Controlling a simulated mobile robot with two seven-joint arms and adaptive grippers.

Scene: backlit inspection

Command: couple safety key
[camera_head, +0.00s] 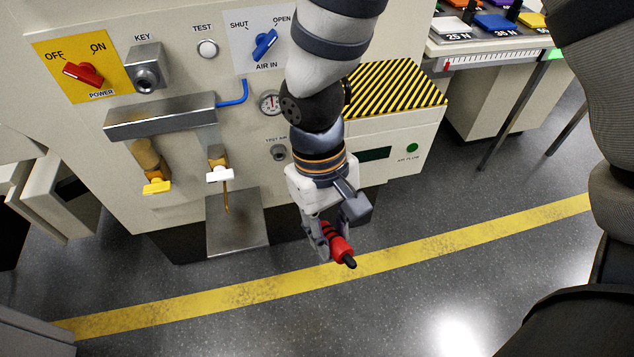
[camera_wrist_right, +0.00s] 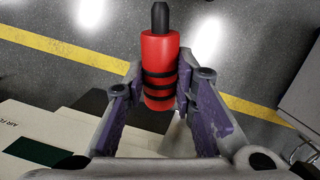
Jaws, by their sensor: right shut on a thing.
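The safety key appears to be a red cylinder (camera_head: 340,246) with black bands and a black tip; it also shows in the wrist view (camera_wrist_right: 160,55). My right gripper (camera_head: 327,240) is shut on it and holds it in the air in front of the machine. In the wrist view, the fingers (camera_wrist_right: 160,90) press on both sides of its banded part, and the black tip points away from the gripper. The round KEY socket (camera_head: 147,76) is on the machine's panel, up and left of the gripper and well apart from it. My left gripper is not in view.
The panel also has a red POWER knob (camera_head: 83,74) on a yellow plate, a TEST button (camera_head: 207,48) and a blue AIR IN valve (camera_head: 265,45). A metal shelf (camera_head: 160,117) juts out below the KEY socket. A striped box top (camera_head: 398,90) lies right of my arm.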

